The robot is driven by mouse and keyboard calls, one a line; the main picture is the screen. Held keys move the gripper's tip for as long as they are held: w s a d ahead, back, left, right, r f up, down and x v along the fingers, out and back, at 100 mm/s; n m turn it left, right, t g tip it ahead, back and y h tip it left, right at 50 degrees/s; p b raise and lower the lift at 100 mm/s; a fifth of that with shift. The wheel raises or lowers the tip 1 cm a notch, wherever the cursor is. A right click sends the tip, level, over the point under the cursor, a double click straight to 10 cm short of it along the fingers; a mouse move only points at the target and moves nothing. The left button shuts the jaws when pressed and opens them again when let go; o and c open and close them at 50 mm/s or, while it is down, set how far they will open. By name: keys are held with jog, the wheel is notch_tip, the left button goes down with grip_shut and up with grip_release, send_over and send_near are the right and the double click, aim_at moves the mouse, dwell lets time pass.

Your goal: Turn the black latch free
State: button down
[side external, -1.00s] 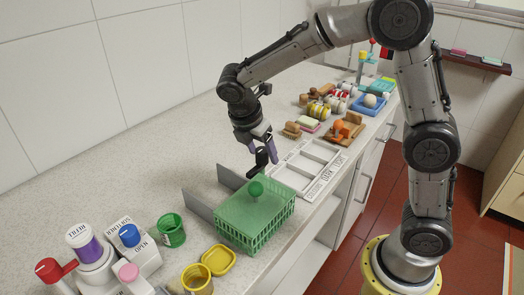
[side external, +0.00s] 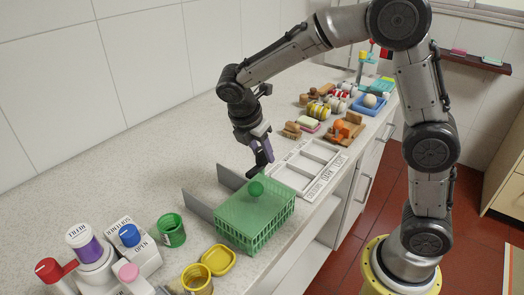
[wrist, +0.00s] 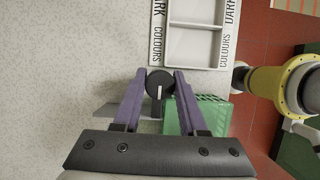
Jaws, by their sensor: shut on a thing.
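The black latch (wrist: 160,82) is a round black knob with a white line, seen between my fingers in the wrist view. In the side view the latch (side external: 258,167) is a small dark shape, partly hidden by the fingers. It sits above the far end of the green basket (side external: 255,222), near a grey panel. My gripper (wrist: 160,74), with purple fingers, is shut on the latch from both sides. It points down in the side view (side external: 262,153). A green ball knob (side external: 256,188) stands at the basket, just below the latch.
Grey panels (side external: 198,204) stand along the basket's left side. A white divided tray (side external: 307,165) lettered "DARK" and "COLOURS" lies to the right. Bottles, a green cup (side external: 171,230) and yellow containers (side external: 218,260) stand at lower left. The counter's left side is clear.

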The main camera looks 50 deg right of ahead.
jog(key=m+g, duration=0.1)
jog(key=m, duration=0.3)
jog(key=shift+m+g+y, duration=0.3)
jog(key=shift+m+g, duration=0.1)
jog(key=m, duration=0.2)
jog(key=m+g+y, duration=0.1)
jog(key=m, duration=0.1)
jog(key=shift+m+g, duration=0.3)
jog(key=m+y, duration=0.1)
jog(key=m, duration=0.3)
jog(key=shift+r+g, duration=0.1)
jog(key=shift+g, duration=0.3)
jog(key=shift+m+y, duration=1)
jog(key=shift+m, duration=1.1)
jog(key=shift+c, duration=2.2)
grip_release()
